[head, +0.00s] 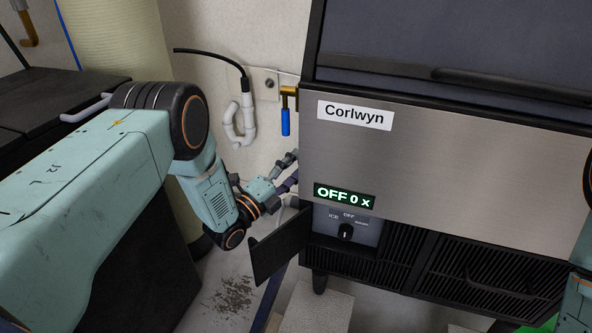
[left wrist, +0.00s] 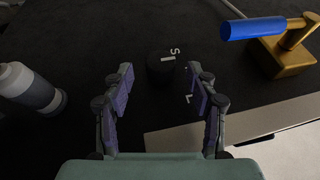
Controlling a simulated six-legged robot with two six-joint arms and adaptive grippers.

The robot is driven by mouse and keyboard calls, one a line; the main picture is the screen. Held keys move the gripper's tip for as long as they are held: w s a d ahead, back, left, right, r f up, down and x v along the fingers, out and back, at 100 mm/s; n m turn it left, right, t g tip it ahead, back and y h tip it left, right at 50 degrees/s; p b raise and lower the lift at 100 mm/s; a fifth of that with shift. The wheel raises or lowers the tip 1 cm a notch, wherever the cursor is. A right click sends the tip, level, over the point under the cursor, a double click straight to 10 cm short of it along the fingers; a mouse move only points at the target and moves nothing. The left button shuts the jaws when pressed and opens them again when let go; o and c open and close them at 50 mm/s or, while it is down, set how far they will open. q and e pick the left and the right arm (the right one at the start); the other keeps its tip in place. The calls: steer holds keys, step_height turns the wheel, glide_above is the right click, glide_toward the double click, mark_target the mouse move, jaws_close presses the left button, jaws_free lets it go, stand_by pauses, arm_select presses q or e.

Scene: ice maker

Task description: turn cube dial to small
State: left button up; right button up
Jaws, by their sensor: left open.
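The cube dial (left wrist: 160,68) is a small black round knob on a dark panel in the left wrist view. White letters S and L stand to its right, and a short pale mark shows near its upper right edge. The dial is hidden in the head view. My left gripper (head: 288,170) is at the left side of the ice maker (head: 440,160). Its two purple-padded fingers are open, one on each side of the dial in the left wrist view; I cannot tell whether they touch it. My right gripper is out of view.
A valve with a blue handle (head: 286,122) is above my left gripper; its handle also shows in the left wrist view (left wrist: 252,28). A white drain pipe (head: 247,118) is on the wall. A small black door (head: 279,247) stands open below, beside the mode knob (head: 346,232). The display (head: 345,196) reads OFF.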

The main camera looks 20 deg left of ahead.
arm_select(q)
steer(key=shift+w+d+r, duration=0.15)
steer(key=shift+w+d, duration=0.05)
steer(key=shift+w, duration=0.25)
steer(key=c, duration=1.2)
steer(key=shift+o, duration=0.2)
steer(key=shift+w+r+n+g+y+p, duration=0.1)
steer(key=shift+r+n+g+y+p, duration=0.3)
steer(key=shift+g+p, duration=1.3)
steer(key=shift+w+r+n+g+y+p, duration=0.15)
steer(key=shift+n+g+y+p, duration=0.6)
steer(key=shift+p, duration=1.7)
steer(key=shift+s+r+n+g+y+p, duration=0.1)
steer(key=shift+r+n+g+y+p, duration=0.2)
steer(key=shift+g+p, duration=1.45)
steer(key=shift+p, duration=0.35)
